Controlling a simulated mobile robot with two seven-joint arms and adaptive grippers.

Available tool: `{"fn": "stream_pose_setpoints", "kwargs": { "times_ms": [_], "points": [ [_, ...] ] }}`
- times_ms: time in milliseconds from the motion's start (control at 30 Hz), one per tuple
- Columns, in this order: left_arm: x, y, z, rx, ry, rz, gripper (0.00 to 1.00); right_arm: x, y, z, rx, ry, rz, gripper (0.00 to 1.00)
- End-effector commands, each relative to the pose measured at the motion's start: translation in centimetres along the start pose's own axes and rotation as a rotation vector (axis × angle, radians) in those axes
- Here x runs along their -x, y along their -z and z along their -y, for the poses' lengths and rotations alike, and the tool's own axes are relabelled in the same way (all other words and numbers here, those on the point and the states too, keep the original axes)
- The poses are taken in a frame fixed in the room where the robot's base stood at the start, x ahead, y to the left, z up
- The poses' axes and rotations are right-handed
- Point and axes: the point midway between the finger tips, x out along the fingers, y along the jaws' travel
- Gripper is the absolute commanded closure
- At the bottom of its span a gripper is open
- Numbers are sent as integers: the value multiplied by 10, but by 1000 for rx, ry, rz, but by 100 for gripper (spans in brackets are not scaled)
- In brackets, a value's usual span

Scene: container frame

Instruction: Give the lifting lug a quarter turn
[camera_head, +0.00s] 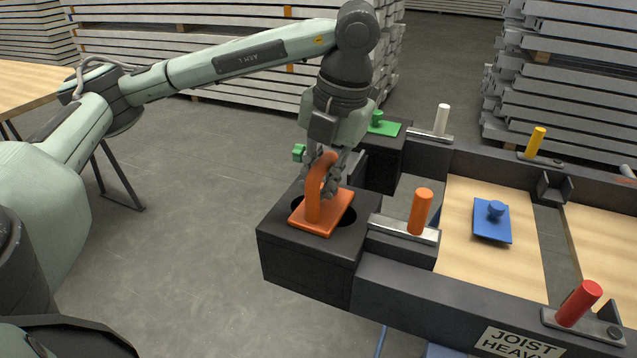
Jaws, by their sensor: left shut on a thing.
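The lifting lug is an orange loop on a flat orange plate (312,214), at the top of a black corner block (300,262) of the frame. The plate lies over a dark oval hole in the block's top, and parts of the hole show beside it. My left gripper (328,180) comes down from above and is shut on the lug's loop (313,190). The fingers hide part of the loop's far side. My right gripper is not in view.
An orange-handled latch (421,212) stands just right of the block. White, yellow and red (579,303) handles stand along the frame. A blue knobbed plate (492,222) lies on a wooden board, and a green knobbed plate (384,128) sits on the farther block.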

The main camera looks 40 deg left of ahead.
Motion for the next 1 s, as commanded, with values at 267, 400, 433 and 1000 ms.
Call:
{"fn": "stream_pose_setpoints", "kwargs": {
  "times_ms": [267, 400, 433, 1000],
  "points": [
    [-2, 0, 1, -1, 0, -1, 82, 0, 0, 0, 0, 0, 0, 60],
    [-1, 0, 1, -2, 0, 0, 65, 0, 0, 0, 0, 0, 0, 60],
    [-1, 0, 0, -2, 0, 0, 61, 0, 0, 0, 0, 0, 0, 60],
    [19, -1, 0, -2, 0, 4, 60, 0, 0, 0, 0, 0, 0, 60]
  ]
}}
